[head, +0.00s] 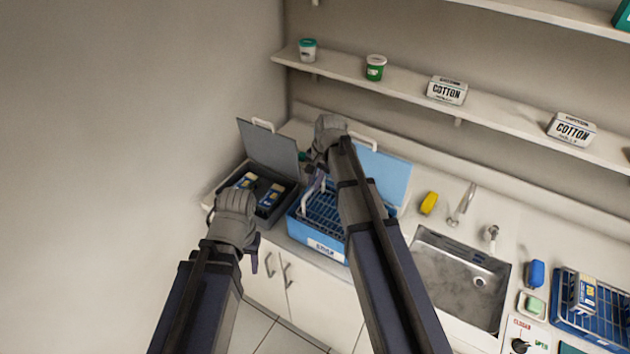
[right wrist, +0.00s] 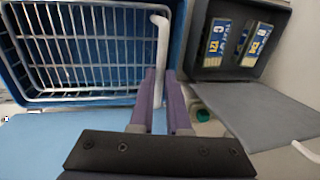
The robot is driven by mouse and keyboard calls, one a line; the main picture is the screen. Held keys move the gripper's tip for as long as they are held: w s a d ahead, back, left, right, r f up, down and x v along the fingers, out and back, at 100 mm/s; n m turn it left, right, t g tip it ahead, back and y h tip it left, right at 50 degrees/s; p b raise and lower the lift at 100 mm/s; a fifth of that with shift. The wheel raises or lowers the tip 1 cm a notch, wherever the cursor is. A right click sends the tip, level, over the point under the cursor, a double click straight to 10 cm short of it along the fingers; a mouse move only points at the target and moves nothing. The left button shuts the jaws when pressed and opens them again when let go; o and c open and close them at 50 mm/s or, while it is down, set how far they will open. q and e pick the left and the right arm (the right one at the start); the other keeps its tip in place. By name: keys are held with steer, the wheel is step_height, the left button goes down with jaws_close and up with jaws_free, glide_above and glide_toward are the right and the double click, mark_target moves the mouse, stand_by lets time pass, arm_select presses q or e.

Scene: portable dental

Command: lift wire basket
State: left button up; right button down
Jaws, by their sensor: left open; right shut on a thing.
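The wire basket (head: 322,207) sits in a blue tub (head: 318,243) on the counter, below my right arm in the head view. In the right wrist view the basket (right wrist: 85,48) shows as pale wires at the upper left, with a white handle (right wrist: 160,45) along its side. My right gripper (right wrist: 161,85) is shut on this handle, one purple finger on each side. In the head view my right arm hides part of the tub and basket. My left gripper (head: 254,260) is open and empty, in front of the counter, left of the tub.
A grey box (head: 275,214) with an open lid (head: 268,148) and blue-yellow packs stands left of the tub. The tub's blue lid (head: 385,175) is open behind it. A sink (head: 455,280) lies to the right. A shelf (head: 415,92) runs above.

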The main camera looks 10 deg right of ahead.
steer(key=c, duration=1.6)
jaws_free()
steer(key=shift+r, duration=0.1)
steer(key=c, duration=0.9)
jaws_free()
steer(key=shift+r, duration=0.1)
steer(key=r+p, duration=0.5)
steer(key=s+d+r+p, duration=0.1)
steer(key=r+p, duration=0.1)
steer(key=shift+r, duration=0.2)
steer(key=s+a+f+n+h+b, duration=0.1)
steer(key=s+a+f+n+b, duration=0.3)
steer(key=s, duration=0.3)
steer(key=s+a+f+n+g+h+b, duration=0.1)
steer(key=s+a+f+n+b, duration=0.3)
steer(key=s+f+b, duration=0.2)
steer(key=s+a+f+n+b, duration=0.4)
steer(key=s+f+b, duration=0.2)
steer(key=s, duration=0.2)
steer(key=shift+s+a+f+n+g+h, duration=0.2)
steer(key=shift+s+f+n+g+h, duration=0.15)
steer(key=shift+s+n+g+h, duration=0.05)
